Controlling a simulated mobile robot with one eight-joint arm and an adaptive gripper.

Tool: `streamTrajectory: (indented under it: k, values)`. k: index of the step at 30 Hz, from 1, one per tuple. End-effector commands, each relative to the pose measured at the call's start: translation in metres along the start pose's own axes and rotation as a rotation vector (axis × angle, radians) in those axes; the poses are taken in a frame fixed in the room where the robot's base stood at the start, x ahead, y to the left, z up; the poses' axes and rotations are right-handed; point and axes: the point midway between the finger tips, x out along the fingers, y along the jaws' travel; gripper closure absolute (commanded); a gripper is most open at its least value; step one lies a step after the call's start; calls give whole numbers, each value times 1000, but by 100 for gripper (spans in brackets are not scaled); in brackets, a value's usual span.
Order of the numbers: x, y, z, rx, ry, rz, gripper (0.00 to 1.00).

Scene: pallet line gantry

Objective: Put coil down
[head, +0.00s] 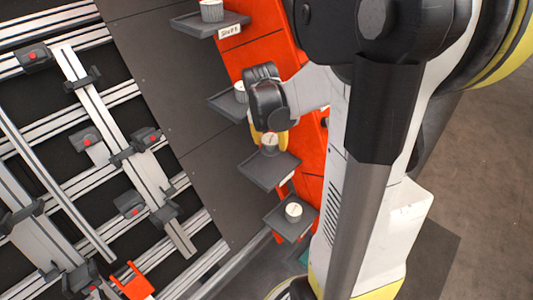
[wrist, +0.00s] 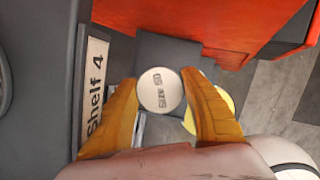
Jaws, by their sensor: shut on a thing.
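A small white coil (wrist: 161,91) with "Size 50" on its top sits between the two orange-yellow fingers of my gripper (wrist: 162,86), which is shut on it. In the head view the coil (head: 269,141) shows at the near edge of my gripper (head: 279,140), over the back part of an otherwise empty grey shelf tray (head: 266,173). I cannot tell whether the coil touches that tray. A "Shelf 4" label (wrist: 94,92) is left of the fingers in the wrist view.
Other grey trays hold white coils: an upper tray (head: 190,26), a middle tray (head: 222,106) partly behind my gripper, and a lower tray (head: 281,226). An orange-red panel (head: 262,55) stands behind them. A rail frame with clamps (head: 125,150) lies left.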

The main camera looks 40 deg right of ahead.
Motion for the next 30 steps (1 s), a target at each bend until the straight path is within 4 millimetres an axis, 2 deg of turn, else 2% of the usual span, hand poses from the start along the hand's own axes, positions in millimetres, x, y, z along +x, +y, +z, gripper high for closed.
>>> streamTrajectory:
  k: [1, 6, 11, 18, 25, 26, 27, 30]
  values:
    - [4, -4, 8, 4, 0, -1, 89]
    - [27, -2, -2, -1, 0, 0, 89]
    - [36, -2, -5, -1, 0, 0, 89]
    - [70, -3, -13, 0, -1, 0, 89]
    - [70, -4, -12, 0, 0, 0, 89]
    - [70, -4, -12, 0, 0, 0, 42]
    - [70, -4, -12, 0, 0, 0, 30]
    - [70, -4, -12, 0, 0, 0, 27]
